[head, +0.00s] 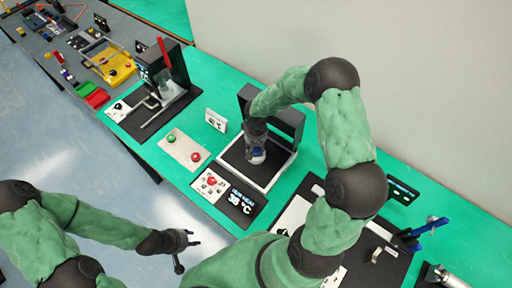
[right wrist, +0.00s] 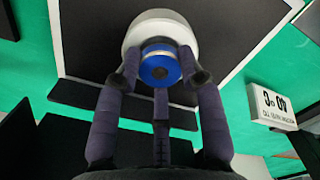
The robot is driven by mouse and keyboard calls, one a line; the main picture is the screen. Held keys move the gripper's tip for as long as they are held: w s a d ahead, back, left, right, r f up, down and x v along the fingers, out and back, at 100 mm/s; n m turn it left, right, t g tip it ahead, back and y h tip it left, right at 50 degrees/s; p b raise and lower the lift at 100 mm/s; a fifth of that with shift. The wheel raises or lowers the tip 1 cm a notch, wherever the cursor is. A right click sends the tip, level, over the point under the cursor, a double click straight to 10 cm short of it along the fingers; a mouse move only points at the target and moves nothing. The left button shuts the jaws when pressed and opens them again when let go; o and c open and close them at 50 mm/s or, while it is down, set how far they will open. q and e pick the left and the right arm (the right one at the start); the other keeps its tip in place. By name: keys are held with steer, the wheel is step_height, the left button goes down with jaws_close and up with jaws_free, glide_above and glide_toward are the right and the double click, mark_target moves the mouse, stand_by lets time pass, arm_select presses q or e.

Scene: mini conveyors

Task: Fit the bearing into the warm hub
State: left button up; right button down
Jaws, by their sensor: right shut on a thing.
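My right gripper (head: 257,145) points down inside the dark frame on the green bench. In the right wrist view its fingers (right wrist: 160,70) are shut around a round part with a blue disc (right wrist: 158,67) in a pale, rounded body (right wrist: 160,30). I cannot tell whether this is the hub, the bearing or both together. The dark tray with a pale rim (head: 272,184) lies below it; contact is unclear. A small grey ring-like piece (head: 377,256) sits on the board at the right. My left gripper (head: 184,250) is open and empty, off the bench front.
A small white sign (head: 215,120) stands left of the frame; a sign also shows in the right wrist view (right wrist: 273,107). A press-like stand (head: 172,88) is further left. A blue-handled tool (head: 428,227) is at the right.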

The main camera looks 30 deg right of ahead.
mark_target(256, 149)
steer(key=shift+f+b, duration=0.4)
steer(key=c, duration=0.8)
jaws_free()
steer(key=shift+o, duration=0.2)
steer(key=shift+r, duration=0.15)
steer(key=shift+r+p, duration=0.6)
steer(key=shift+p, duration=0.25)
step_height(256, 149, up, 12)
steer(key=shift+p, duration=0.3)
steer(key=shift+f, duration=0.1)
